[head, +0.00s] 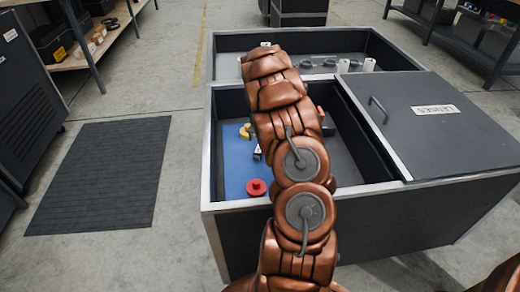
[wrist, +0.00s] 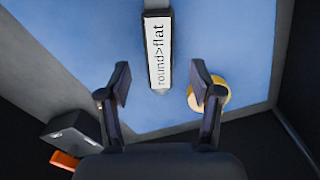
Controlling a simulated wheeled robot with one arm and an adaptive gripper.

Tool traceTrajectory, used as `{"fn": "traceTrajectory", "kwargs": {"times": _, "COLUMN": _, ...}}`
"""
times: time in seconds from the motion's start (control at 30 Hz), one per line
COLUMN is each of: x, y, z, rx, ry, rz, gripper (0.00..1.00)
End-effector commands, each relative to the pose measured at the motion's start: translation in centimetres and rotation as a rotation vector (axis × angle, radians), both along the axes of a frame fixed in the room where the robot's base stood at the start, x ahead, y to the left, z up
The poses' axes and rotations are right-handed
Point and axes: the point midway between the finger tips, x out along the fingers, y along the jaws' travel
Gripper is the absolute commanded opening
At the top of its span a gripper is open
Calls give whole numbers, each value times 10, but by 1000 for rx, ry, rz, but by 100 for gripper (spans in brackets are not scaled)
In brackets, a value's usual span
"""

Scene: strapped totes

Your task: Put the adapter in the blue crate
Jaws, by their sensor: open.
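A black block with a white label reading "round>flat" (wrist: 159,50), which appears to be the adapter, lies on a flat blue surface (wrist: 90,35). My gripper (wrist: 160,82) is open and empty above it, with the block's near end between the fingertips in the picture. In the head view my arm hides the gripper; a small white-and-dark piece (head: 257,153) beside the arm may be the same block. The blue surface (head: 236,160) covers the left part of a dark open compartment. I cannot make out raised blue walls around it.
A yellow round piece (wrist: 215,95) is beside the right finger. A dark box (wrist: 75,130) and an orange piece (wrist: 65,160) lie lower left. A red knob-like piece (head: 256,187) is at the compartment's front. A grey lid (head: 440,135) covers the right side.

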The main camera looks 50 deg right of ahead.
Motion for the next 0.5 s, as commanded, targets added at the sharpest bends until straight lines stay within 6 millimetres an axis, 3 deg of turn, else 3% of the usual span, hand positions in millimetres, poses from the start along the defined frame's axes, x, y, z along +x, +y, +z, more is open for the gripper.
{"fn": "traceTrajectory", "kwargs": {"times": 0.3, "x": -2, "y": 1, "z": -42, "rx": 3, "ry": 4, "rz": 0, "gripper": 65}}
{"fn": "traceTrajectory", "kwargs": {"times": 0.5, "x": -1, "y": 1, "z": -46, "rx": 1, "ry": 0, "rz": -1, "gripper": 65}}
